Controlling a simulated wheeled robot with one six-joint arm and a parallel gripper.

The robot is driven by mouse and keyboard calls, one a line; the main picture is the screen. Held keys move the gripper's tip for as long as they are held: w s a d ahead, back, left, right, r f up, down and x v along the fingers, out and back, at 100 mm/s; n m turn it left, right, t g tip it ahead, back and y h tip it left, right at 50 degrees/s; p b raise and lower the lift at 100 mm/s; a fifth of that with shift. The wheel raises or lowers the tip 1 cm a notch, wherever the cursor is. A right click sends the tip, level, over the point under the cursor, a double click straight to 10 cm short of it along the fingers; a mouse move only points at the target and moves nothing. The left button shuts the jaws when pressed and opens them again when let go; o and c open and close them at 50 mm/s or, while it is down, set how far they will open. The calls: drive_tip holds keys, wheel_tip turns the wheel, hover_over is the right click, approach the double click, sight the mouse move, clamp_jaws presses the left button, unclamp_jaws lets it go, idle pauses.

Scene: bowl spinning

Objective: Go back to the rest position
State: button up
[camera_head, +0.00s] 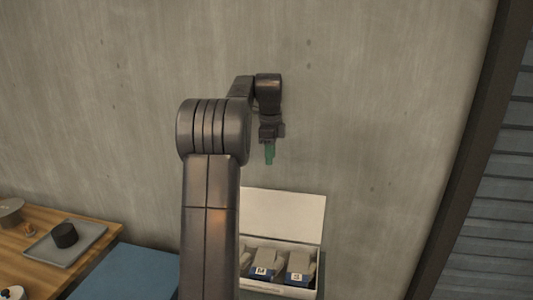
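My gripper (269,155) hangs pointing down at the end of my dark arm, near the middle of the view, against the grey wall. Its tips look green and narrow. At this size I cannot tell whether they are apart or closed, or whether the green is the fingers or something held. In the picture the gripper is above the raised lid of the white box. My own arm link covers the left part of the box.
A white box (283,214) with its lid up holds several grey and blue packets (299,266). At left, a wooden table (88,232) bears a grey tray (57,256) with a black round object (64,235). A blue surface (135,272) lies between. The wall around the gripper is bare.

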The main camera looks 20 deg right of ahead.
wheel_tip(320, 180, down, 10)
drive_tip(key=p, duration=0.1)
drive_tip(key=shift+w+d+r, duration=0.2)
drive_tip(key=shift+w, duration=0.15)
drive_tip(key=shift+r, duration=0.1)
